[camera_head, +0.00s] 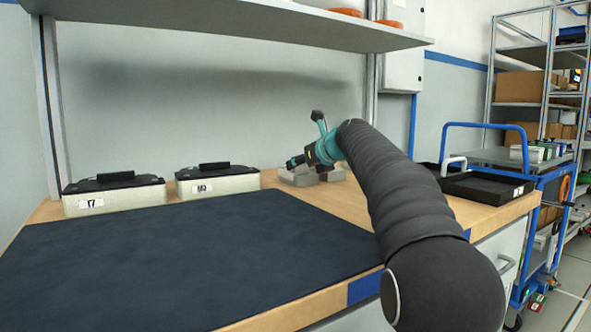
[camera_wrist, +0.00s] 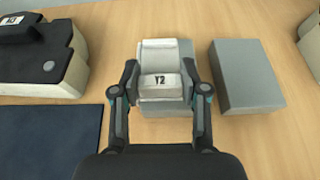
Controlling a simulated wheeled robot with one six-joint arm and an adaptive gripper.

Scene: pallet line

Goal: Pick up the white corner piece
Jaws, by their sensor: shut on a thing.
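The white corner piece (camera_wrist: 160,55) is an L-shaped block with a label that reads Y2. In the wrist view it sits at the upper middle, over a grey block (camera_wrist: 165,112). My gripper (camera_wrist: 160,68) has one finger on each side of it and is shut on it. In the camera_head view my gripper (camera_head: 312,158) is at the back of the bench, low over the grey blocks, and the white piece is hard to make out there. I cannot tell whether the piece still touches the block under it.
A second grey block (camera_wrist: 247,76) lies to the right. Two black-lidded boxes (camera_head: 113,196) (camera_head: 217,182) stand at the back left beside a dark mat (camera_head: 170,260). A black tray (camera_head: 485,188) is at the right. A shelf (camera_head: 230,22) hangs above.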

